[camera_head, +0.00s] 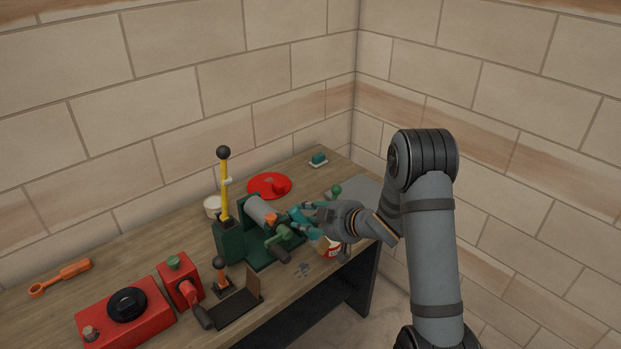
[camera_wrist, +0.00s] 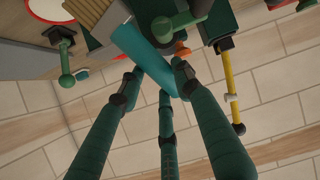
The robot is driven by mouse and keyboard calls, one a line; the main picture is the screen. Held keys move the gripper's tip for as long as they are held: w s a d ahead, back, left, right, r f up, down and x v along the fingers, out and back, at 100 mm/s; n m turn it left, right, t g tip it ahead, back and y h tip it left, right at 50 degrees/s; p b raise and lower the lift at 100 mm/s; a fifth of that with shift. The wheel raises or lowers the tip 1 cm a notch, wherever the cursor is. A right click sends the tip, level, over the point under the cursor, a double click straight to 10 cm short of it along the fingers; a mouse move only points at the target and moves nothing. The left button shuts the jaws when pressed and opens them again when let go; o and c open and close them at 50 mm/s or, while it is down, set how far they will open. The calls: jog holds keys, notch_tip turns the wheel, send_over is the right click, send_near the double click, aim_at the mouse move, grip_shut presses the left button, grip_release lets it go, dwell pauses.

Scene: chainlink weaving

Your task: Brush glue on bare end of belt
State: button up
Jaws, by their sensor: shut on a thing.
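My gripper (camera_head: 300,216) is at the right side of the green machine (camera_head: 232,243), above the bench. In the wrist view its fingers (camera_wrist: 155,82) are shut on a teal bar-like piece (camera_wrist: 148,48), possibly a brush handle. A tan ridged part (camera_wrist: 96,14) shows beside the teal piece; I cannot tell whether it is bristles. A pot with a red and white label (camera_head: 330,250), possibly glue, stands just below my gripper, partly hidden by it. A grey cylinder (camera_head: 262,211) sits on the machine. I cannot make out the belt's bare end.
The machine has an upright yellow lever (camera_head: 225,190), also in the wrist view (camera_wrist: 230,80). A red plate (camera_head: 269,185) and a teal block (camera_head: 318,158) lie behind.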

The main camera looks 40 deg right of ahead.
jog(key=w+d+r+m+h+p, duration=0.1)
jog(key=w+d+r+h+p, duration=0.1)
jog(key=w+d+r, duration=0.35)
notch_tip(320, 180, down, 8)
jog(key=d+b, duration=0.1)
jog(key=b, duration=0.3)
jog(key=shift+w+d, duration=0.2)
jog(key=shift+w, duration=0.05)
jog(key=shift+f+b, duration=0.5)
jog(key=shift+b, duration=0.25)
dwell(1.7)
jog(key=shift+r, duration=0.1)
notch_tip(320, 180, up, 7)
jog(key=p, duration=0.5)
dwell(0.7)
